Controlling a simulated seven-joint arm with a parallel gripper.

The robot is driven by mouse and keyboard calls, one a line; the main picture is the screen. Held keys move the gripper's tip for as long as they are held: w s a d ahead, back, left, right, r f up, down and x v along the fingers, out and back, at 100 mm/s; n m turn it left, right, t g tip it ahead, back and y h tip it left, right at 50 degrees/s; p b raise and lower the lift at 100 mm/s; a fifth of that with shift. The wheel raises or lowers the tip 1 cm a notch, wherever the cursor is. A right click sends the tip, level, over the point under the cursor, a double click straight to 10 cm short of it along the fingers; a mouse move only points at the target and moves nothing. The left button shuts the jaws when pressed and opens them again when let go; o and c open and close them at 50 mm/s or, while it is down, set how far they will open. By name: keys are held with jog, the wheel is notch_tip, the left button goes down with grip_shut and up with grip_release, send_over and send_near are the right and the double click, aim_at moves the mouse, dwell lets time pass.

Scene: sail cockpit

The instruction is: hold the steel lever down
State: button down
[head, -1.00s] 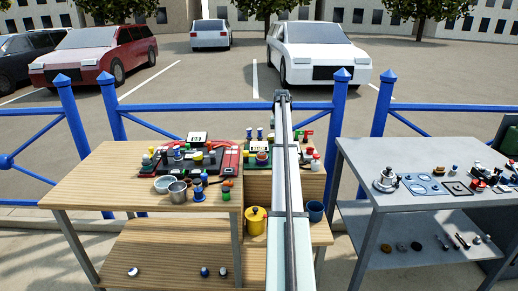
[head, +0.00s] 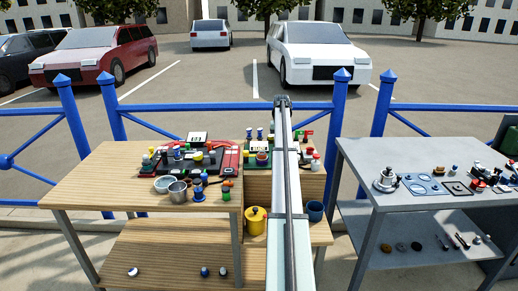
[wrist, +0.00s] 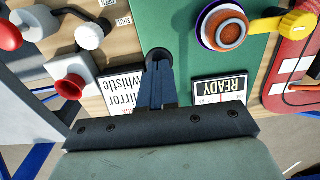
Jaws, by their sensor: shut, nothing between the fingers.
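My gripper (wrist: 160,75) shows in the wrist view with its dark fingers shut and empty, pointing down at the green panel (wrist: 180,18). The fingertips overlap a round black part (wrist: 158,54) on that panel. I cannot tell whether they touch it or whether it belongs to the steel lever. No steel lever can be clearly made out; it may be hidden under the fingers. In the head view my arm covers part of the green panel, and my gripper is hidden behind it.
In the wrist view, a white knob (wrist: 89,36) and a red horn-shaped part (wrist: 72,87) stand left of the fingers. An orange-topped round knob (wrist: 227,29) and a yellow handle (wrist: 297,22) stand to the right. A "READY" sign (wrist: 220,91) lies close by.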

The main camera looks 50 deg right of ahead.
jog(key=shift+f, duration=0.65)
jog(key=shift+r, duration=0.15)
dwell(0.8)
notch_tip(320, 180, up, 10)
dwell(1.3)
jog(key=shift+w, duration=0.1)
